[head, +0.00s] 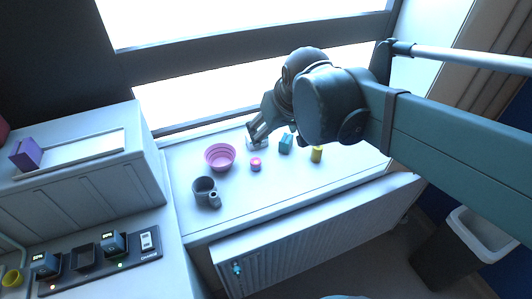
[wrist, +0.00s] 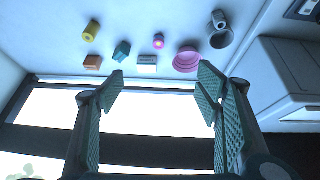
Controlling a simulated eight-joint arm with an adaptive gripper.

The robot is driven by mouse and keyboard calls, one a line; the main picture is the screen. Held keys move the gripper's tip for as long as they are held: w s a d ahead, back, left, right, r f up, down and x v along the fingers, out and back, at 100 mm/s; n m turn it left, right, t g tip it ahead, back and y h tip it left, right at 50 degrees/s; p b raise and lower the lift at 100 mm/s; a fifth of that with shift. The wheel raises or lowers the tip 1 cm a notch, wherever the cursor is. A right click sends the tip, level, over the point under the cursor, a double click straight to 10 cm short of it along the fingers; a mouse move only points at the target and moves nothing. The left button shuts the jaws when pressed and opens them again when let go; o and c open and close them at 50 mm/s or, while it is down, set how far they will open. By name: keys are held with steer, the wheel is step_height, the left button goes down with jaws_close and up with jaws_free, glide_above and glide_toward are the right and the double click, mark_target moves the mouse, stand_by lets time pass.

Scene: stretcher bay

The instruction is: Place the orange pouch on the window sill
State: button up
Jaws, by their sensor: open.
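The orange pouch (wrist: 93,62) looks like a small orange block in the wrist view. It lies on the pale window sill (head: 235,200), near the window edge. In the head view it does not show; my arm covers that part of the sill. My gripper (head: 258,132) is above the sill by the window. In the wrist view my gripper (wrist: 160,84) is open, with nothing between its fingers. The pouch is beyond the fingertips, to the left, apart from them.
The sill also holds a pink bowl (head: 220,157), grey mug (head: 204,188), small pink item (head: 255,164), teal block (head: 286,144), yellow cylinder (head: 316,154) and whitish block (wrist: 147,63). A white cabinet (head: 85,165) stands left. The sill's front strip is clear.

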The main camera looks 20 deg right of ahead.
steer(key=s+a+f+t, duration=0.1)
steer(key=s+a+f, duration=0.2)
steer(key=s, duration=0.5)
steer(key=shift+s+a+f, duration=0.3)
steer(key=shift+a+f, duration=0.1)
steer(key=shift+f, duration=0.15)
